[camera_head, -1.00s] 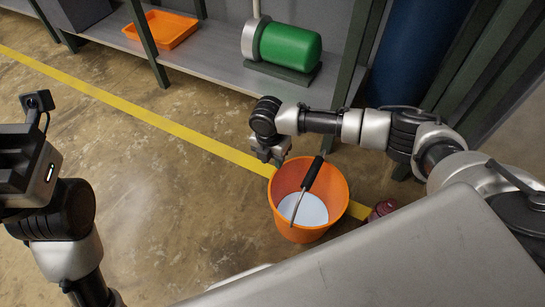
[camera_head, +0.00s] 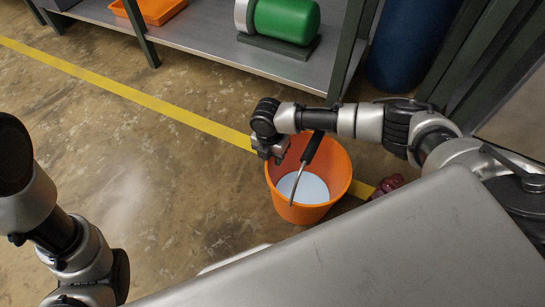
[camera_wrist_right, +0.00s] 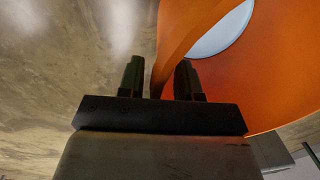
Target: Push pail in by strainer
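The orange pail (camera_head: 337,185) stands upright on the floor, with a pale round patch showing inside at its bottom and its dark-gripped handle (camera_head: 312,148) leaning across the opening. My right gripper (camera_head: 271,157) is at the pail's left rim. In the right wrist view the two fingers (camera_wrist_right: 160,80) are apart, with the pail's wall (camera_wrist_right: 265,75) passing between them. I cannot see whether they touch it. My left arm is at the left edge, its gripper out of view. I cannot identify a strainer with certainty.
A small dark red object (camera_head: 388,185) sits on the floor right of the pail. Behind are a metal shelf (camera_head: 205,45) with a green cylinder (camera_head: 286,24) and an orange tray (camera_head: 152,9), and a blue drum (camera_head: 405,45). The floor left of the pail is clear.

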